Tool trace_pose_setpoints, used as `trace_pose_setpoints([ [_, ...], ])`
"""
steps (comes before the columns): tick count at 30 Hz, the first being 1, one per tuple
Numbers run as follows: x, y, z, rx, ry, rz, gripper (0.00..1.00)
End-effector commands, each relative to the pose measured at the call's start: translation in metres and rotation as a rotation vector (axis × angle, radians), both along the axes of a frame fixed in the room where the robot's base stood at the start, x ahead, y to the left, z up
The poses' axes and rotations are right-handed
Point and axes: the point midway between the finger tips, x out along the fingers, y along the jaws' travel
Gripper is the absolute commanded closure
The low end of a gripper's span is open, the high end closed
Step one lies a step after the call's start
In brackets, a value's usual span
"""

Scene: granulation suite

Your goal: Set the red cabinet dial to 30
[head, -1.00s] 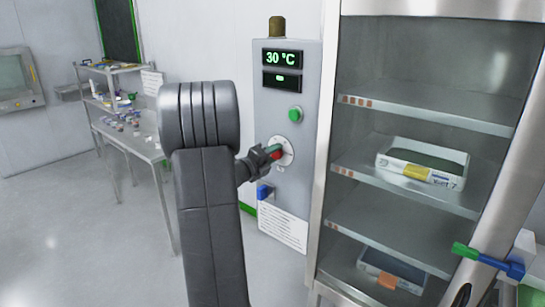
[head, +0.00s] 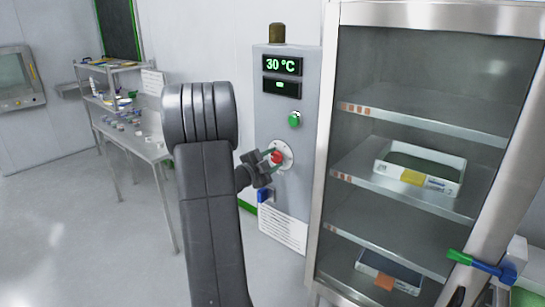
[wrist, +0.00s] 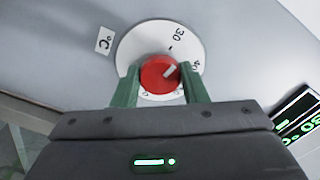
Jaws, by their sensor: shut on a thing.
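The red dial knob (wrist: 160,73) sits on a white round scale (wrist: 133,44) on the grey cabinet panel. In the head view the knob (head: 277,158) is partly covered by my gripper (head: 270,159). In the wrist view the two green fingers of my gripper (wrist: 160,90) are shut on the knob, one on each side. The scale's lower part is hidden by my gripper. The display (head: 283,65) above reads 30 °C.
A green button (head: 294,120) is above the dial and a blue switch (head: 265,194) below it. A glass-fronted cabinet (head: 330,150) with shelves and boxes stands close on the right. A steel table (head: 148,150) stands at the left, with open floor before it.

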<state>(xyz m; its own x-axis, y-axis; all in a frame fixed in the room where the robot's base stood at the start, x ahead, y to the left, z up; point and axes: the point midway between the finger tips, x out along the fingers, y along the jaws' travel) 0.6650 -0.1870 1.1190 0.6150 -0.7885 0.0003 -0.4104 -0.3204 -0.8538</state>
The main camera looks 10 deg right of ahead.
Motion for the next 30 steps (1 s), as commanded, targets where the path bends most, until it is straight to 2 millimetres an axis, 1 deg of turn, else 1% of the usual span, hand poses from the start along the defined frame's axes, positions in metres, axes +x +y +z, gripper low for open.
trace_pose_setpoints([
  [6, 0.0, 0.0004, 0.0, -0.083, 0.111, 0.001, 0.83],
  [12, -0.0001, 0.0003, -0.0006, -0.131, 0.171, 0.001, 0.83],
  [30, -0.0003, 0.0001, -0.0016, -0.156, 0.203, 0.001, 0.83],
])
